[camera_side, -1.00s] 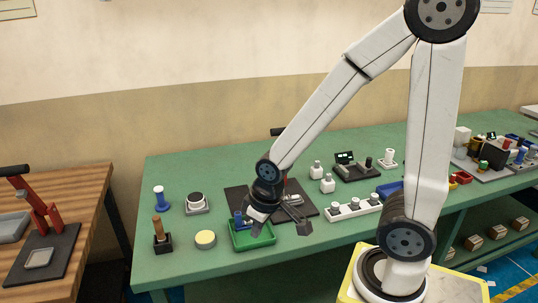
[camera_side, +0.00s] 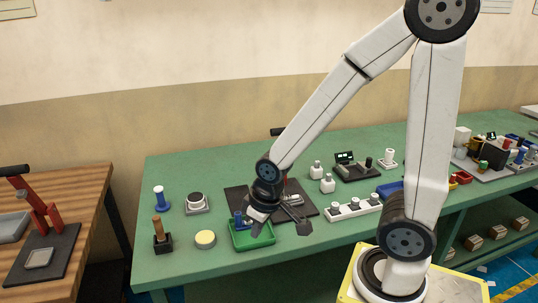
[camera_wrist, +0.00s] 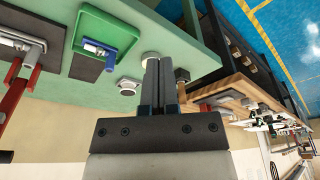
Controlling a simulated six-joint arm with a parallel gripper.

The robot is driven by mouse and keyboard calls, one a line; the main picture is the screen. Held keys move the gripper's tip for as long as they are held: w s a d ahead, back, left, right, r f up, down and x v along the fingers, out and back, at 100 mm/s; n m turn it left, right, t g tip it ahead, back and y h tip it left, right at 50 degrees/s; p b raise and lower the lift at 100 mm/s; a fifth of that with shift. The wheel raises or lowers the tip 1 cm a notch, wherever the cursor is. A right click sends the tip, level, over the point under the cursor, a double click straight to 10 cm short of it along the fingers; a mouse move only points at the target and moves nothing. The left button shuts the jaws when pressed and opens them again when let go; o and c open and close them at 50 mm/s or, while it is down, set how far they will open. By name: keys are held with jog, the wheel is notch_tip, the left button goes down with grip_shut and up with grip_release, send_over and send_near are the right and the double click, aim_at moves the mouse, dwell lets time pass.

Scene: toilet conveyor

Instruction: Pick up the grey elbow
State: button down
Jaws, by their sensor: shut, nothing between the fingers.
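My gripper (camera_wrist: 167,66) is shut and empty, its two dark fingers side by side in the wrist view. In the side view it hangs above the table close to the green tray, where my wrist hides part of the scene. The green tray (camera_wrist: 128,37) holds a blue piece and a small grey piece (camera_wrist: 109,62) that may be the grey elbow; it is too small to tell its shape. The fingers do not touch it. In the side view the tray (camera_side: 263,243) is partly covered by my arm's end.
A pale round disc (camera_side: 205,239), a dark block with a brown peg (camera_side: 158,230), a button on a grey base (camera_side: 197,203) and a blue peg (camera_side: 160,198) stand left of the tray. White bottles (camera_side: 327,183) stand right of my wrist. The table's front left is clear.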

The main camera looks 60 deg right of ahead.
jog(key=shift+c, duration=1.9)
grip_release()
jog(key=w+d+f+m+t+h, duration=0.1)
jog(key=w+d+f+t, duration=0.15)
jog(key=d, duration=0.35)
jog(key=w+d+f+m+t+h, duration=0.1)
jog(key=w+d+f+m+t, duration=0.15)
jog(key=d, duration=0.45)
jog(key=s+d+f+m+t+h, duration=0.1)
jog(key=s+d+t+h, duration=0.1)
jog(key=d, duration=0.3)
jog(key=s+d+f+m+t+h, duration=0.1)
jog(key=s+d+t+h, duration=0.1)
jog(key=d, duration=0.4)
jog(key=shift+s+f+h, duration=0.25)
jog(key=shift+s+h, duration=0.15)
jog(key=shift+d+m, duration=0.1)
jog(key=shift+m, duration=0.15)
jog(key=shift+x, duration=1.3)
